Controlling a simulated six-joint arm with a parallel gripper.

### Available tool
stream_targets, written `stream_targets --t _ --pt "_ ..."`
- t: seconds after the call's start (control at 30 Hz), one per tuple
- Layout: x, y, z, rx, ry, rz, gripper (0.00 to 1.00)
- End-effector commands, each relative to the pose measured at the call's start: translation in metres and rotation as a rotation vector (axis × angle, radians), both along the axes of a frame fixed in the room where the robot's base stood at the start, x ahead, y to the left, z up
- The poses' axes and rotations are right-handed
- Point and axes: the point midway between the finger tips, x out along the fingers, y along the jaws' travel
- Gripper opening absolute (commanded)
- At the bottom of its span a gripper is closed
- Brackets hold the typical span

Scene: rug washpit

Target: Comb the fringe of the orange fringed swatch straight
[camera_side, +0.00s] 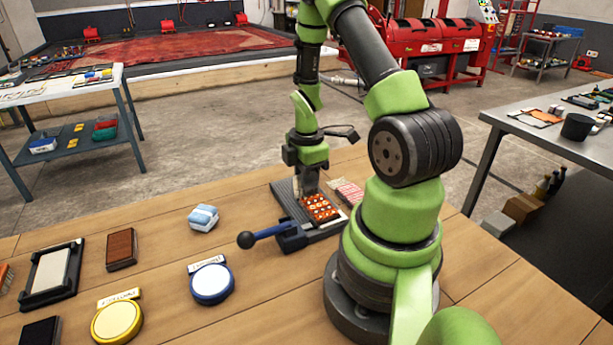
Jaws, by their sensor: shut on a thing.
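The orange fringed swatch (321,208), with a pale pattern, lies flat on a dark board (283,190) near the middle of the table. A clamp with a blue lever and black knob (272,236) sits at the board's near side. My gripper (308,183) points down over the swatch's far end, shut on a small greyish thing that seems to be a comb. Its teeth are too small to make out. The gripper and this thing hide the far fringe, and I cannot tell whether they touch it.
A red-and-white striped piece (346,191) lies right of the board. A blue-white block (203,217), a blue-rimmed round pad (212,283), a yellow round pad (117,321), a brown block (121,249) and a black-framed tray (53,271) stand left. Bare wood lies between them.

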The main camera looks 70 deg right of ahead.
Motion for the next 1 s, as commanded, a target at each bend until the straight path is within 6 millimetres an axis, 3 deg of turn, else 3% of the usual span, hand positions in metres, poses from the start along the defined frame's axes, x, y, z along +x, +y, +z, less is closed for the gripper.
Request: stream_targets --t 1.0 --pt "0.015 -0.015 0.000 -0.001 -0.001 0.001 0.00"
